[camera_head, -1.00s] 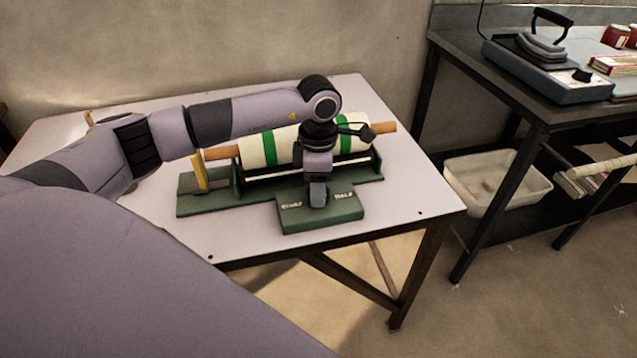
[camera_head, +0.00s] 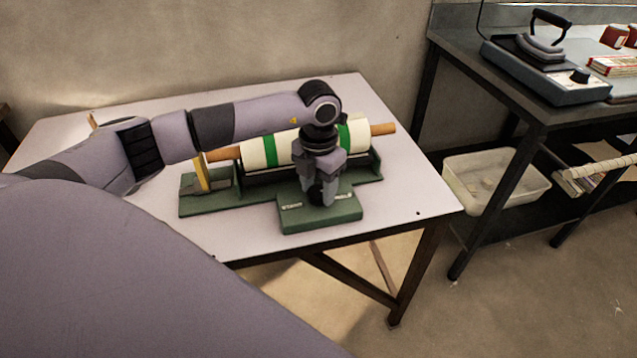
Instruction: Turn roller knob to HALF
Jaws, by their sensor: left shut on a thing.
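The machine (camera_head: 292,217) is a green base with a white roller (camera_head: 256,151) that has green bands and wooden ends. Its front block carries a small white label on each side, too blurred to read now. My left gripper (camera_head: 321,196) comes down from above onto the middle of this block, between the labels. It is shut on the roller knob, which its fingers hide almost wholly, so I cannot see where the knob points. My right gripper is not in view.
The machine stands on a pale table (camera_head: 395,200) with free room at its right. A yellow upright piece (camera_head: 203,173) stands at the base's left end. A dark bench (camera_head: 480,90) at the right bears a blue-grey device (camera_head: 540,78); a white bin (camera_head: 495,180) sits below.

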